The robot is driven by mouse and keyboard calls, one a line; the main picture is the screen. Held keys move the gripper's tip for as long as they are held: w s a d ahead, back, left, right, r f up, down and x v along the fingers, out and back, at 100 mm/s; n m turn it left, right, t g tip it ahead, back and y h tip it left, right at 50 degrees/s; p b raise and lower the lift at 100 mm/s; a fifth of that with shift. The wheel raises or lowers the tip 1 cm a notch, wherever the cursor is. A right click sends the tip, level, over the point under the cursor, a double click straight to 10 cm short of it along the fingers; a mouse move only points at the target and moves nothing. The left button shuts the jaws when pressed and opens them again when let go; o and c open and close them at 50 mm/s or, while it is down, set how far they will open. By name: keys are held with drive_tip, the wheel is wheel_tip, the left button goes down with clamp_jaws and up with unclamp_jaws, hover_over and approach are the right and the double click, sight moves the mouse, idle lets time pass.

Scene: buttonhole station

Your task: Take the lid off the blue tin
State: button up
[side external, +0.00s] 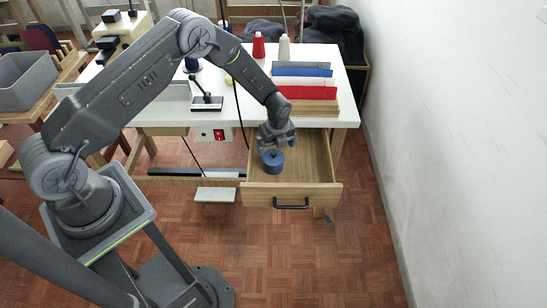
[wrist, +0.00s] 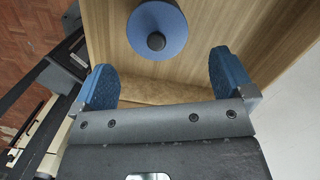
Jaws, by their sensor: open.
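The blue tin (side external: 273,164) stands in the open wooden drawer, with its lid on as far as the views show. In the wrist view its round blue lid (wrist: 171,25) has a dark knob (wrist: 156,41) in the middle. My gripper (side external: 270,149) is over the drawer, close to the tin. In the wrist view my gripper (wrist: 160,78) is open, with its two blue fingers wide apart and nothing between them. The lid lies beyond the fingertips in that view. The tin's lower side is hidden there.
The drawer (side external: 318,160) is pulled out from the white table (side external: 325,58), and its walls surround the tin. The drawer floor right of the tin is clear. Folded cloths (side external: 303,88) and thread cones (side external: 258,45) stand on the table. A white wall (side external: 440,140) is at the right.

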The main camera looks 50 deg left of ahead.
sight(274, 152)
drive_tip(key=shift+w+a+f, duration=0.1)
drive_tip(key=shift+a+f, duration=0.1)
drive_tip(key=shift+f, duration=0.7)
drive_tip(key=shift+s+a+f, duration=0.1)
drive_tip(key=shift+a+f, duration=0.05)
drive_tip(key=shift+f, duration=0.7)
drive_tip(key=shift+w+a+f, duration=0.1)
drive_tip(key=shift+a+f, duration=0.1)
drive_tip(key=shift+f, duration=0.7)
drive_tip(key=shift+c, duration=0.4)
drive_tip(key=c, duration=0.7)
